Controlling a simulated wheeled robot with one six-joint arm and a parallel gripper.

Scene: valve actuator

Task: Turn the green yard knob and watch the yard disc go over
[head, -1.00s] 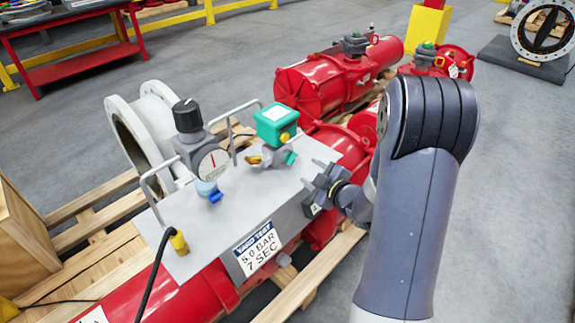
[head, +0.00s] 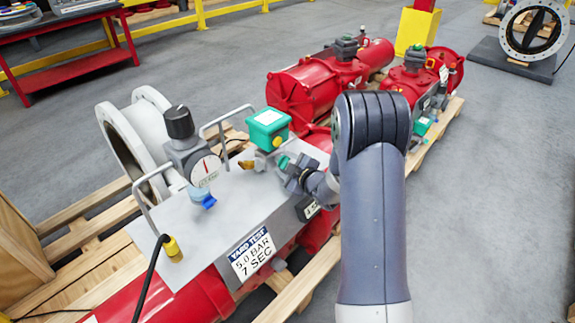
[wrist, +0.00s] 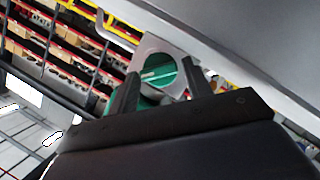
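The green knob (head: 284,161) sits at the right edge of the grey panel (head: 235,205), partly hidden by my gripper (head: 293,172) in the head view. In the wrist view the knob (wrist: 158,73) shows its round face with a pale line across it, on a light square plate. My gripper (wrist: 158,85) is open in the wrist view, one finger to each side of the knob; I cannot tell whether they touch it. A pale ring with a dark disc (head: 533,28) stands at the far right. Neither is labelled as the yard disc.
A teal box (head: 268,127) with a yellow button, a gauge (head: 204,168) with a black-topped regulator, and a blue valve (head: 201,196) stand on the panel. Metal handles rise nearby. Red actuators (head: 300,94) lie behind. Grey floor is clear at right.

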